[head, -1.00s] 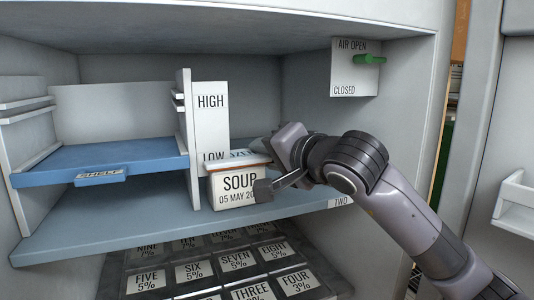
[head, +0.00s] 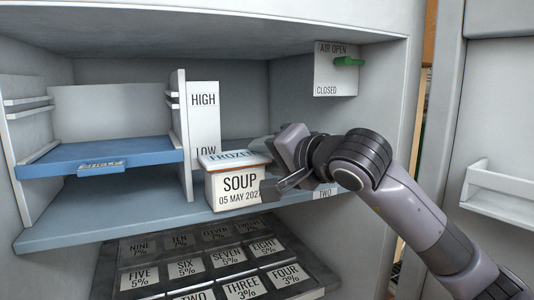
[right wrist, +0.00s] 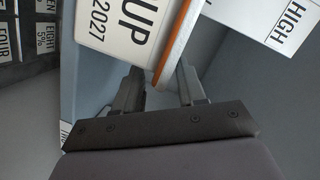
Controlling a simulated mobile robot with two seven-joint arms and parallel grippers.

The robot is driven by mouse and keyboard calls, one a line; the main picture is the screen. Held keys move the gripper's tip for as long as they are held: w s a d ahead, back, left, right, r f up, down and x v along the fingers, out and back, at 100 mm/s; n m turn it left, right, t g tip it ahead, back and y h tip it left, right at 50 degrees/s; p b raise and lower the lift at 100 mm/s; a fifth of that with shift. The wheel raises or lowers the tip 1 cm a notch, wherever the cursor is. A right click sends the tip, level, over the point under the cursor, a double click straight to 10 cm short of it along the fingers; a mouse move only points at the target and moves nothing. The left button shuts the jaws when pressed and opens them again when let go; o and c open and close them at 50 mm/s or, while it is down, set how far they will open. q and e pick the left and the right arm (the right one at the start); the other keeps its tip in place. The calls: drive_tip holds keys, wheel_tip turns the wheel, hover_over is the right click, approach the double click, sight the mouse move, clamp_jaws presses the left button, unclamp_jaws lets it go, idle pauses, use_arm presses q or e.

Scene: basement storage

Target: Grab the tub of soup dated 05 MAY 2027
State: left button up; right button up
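The soup tub (head: 233,187) is a white box with an orange-edged lid reading FROZEN. Its front reads SOUP 05 MAY 2027. My right gripper (head: 273,172) is at the tub's right end, one finger in front of the label's right edge. In the right wrist view the tub (right wrist: 122,30) reaches in between the spread fingers (right wrist: 162,88), with a gap near the palm. The fingers look open; firm contact is not visible. My left gripper is out of view.
The HIGH/LOW panel (head: 204,125) stands close to the tub. A green air lever (head: 348,61) is at upper right.

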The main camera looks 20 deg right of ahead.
drive_tip(key=shift+o, duration=1.3)
drive_tip(key=shift+w+f, duration=0.1)
drive_tip(key=shift+f, duration=0.5)
drive_tip(key=shift+a+r, duration=0.1)
drive_tip(key=b+v, duration=0.1)
drive_tip(key=v, duration=0.6)
drive_tip(key=shift+r, duration=0.25)
